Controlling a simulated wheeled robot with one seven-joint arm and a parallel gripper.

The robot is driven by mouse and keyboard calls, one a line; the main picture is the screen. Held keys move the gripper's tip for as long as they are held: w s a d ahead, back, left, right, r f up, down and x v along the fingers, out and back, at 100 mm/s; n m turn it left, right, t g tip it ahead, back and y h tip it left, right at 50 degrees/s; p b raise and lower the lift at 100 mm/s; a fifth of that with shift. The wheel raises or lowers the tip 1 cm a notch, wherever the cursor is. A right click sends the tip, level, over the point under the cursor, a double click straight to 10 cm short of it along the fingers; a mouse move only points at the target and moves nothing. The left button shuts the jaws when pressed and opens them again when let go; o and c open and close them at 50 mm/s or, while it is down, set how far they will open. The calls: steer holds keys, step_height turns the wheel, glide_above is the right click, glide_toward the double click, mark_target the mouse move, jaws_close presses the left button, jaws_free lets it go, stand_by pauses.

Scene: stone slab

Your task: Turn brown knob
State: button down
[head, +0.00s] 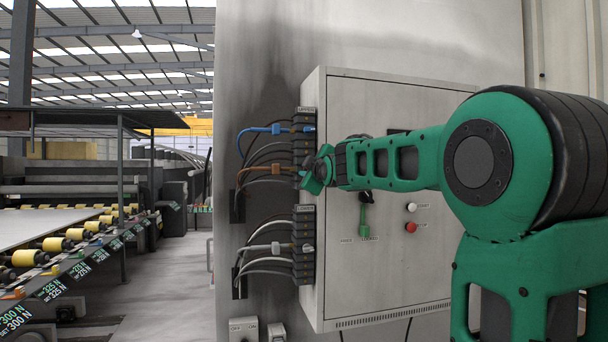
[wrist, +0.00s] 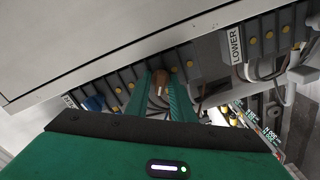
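The brown knob (wrist: 160,79) shows between the tips of my gripper's two green fingers in the wrist view. My gripper (wrist: 161,83) has its fingers apart with the knob in the gap; I cannot tell whether they touch it. In the head view my gripper (head: 305,174) is at the left edge of the grey cabinet (head: 355,110), at the upper dark connector block (head: 307,115). A brown connector (head: 284,169) with a brown cable lies just left of it. The knob itself is hidden there behind my gripper.
A blue connector (head: 277,129) is above, and a lower connector block (head: 305,220) with grey cables is below. The cabinet front has a green handle (head: 364,220), a white button (head: 411,207) and a red button (head: 411,227). A roller conveyor (head: 60,243) stands far left.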

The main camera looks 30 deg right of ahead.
steer(key=shift+f+m, duration=0.15)
steer(key=shift+m, duration=0.15)
steer(key=m, duration=0.9)
steer(key=shift+d+m, duration=0.1)
steer(key=shift+m, duration=0.3)
steer(key=m, duration=0.3)
steer(key=shift+f+m, duration=0.1)
steer(key=shift+m, duration=0.2)
steer(key=m, duration=0.3)
steer(key=shift+d+m, duration=0.15)
steer(key=shift+m, duration=0.15)
steer(key=m, duration=0.3)
steer(key=shift+m, duration=0.3)
steer(key=m, duration=0.6)
steer(key=shift+s+d+f, duration=0.1)
steer(key=shift+d+f, duration=0.1)
